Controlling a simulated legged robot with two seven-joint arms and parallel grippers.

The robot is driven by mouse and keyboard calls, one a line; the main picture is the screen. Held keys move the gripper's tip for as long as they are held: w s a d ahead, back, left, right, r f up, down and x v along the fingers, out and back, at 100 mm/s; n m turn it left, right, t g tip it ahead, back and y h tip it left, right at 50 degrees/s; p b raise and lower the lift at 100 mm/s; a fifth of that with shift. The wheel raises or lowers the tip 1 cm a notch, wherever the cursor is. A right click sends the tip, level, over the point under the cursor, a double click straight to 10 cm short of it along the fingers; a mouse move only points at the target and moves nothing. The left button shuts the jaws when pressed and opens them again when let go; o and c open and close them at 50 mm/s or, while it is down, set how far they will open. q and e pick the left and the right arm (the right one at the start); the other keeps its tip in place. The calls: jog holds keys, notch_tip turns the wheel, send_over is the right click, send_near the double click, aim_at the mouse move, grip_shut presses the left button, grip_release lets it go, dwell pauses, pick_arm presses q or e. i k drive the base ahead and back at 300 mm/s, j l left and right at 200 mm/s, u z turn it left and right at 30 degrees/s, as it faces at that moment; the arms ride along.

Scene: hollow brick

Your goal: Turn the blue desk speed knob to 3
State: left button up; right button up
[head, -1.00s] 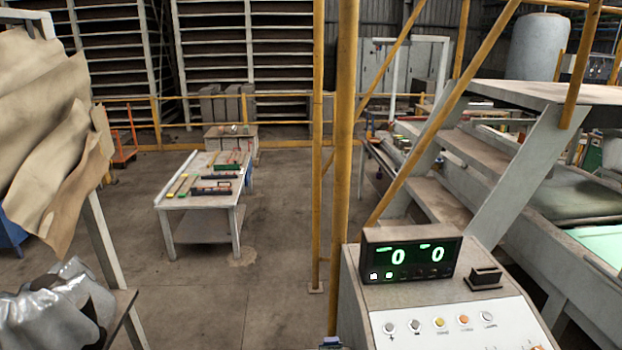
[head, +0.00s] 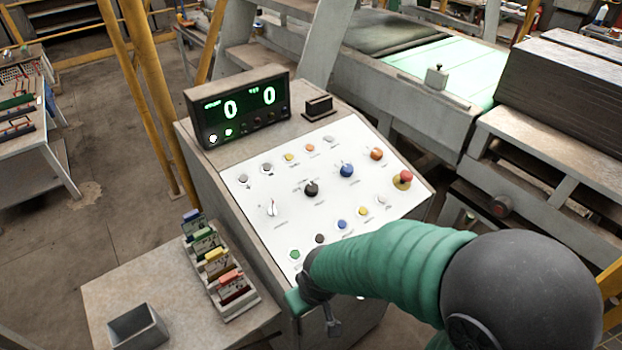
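The blue knob (head: 347,170) sits on the white panel of the desk (head: 230,167), right of a black knob (head: 311,188) and left of an orange knob (head: 376,154). Its pointer setting and scale marks are too small to read. The display (head: 240,105) on the desk shows two green zeros. My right arm comes in from the lower right. My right gripper (head: 318,312) is at the panel's lower front edge, well below the blue knob and apart from it. Its fingers are partly hidden, so its opening is unclear. My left gripper is out of view.
A red mushroom button (head: 403,179) is right of the knobs, and several small buttons surround them. Yellow posts (head: 157,85) stand behind the desk.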

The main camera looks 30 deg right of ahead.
aim_at(347, 170)
jog(key=z, duration=1.3)
jog(key=j+u, duration=0.2)
jog(key=k+l, duration=0.05)
jog(key=l, duration=0.05)
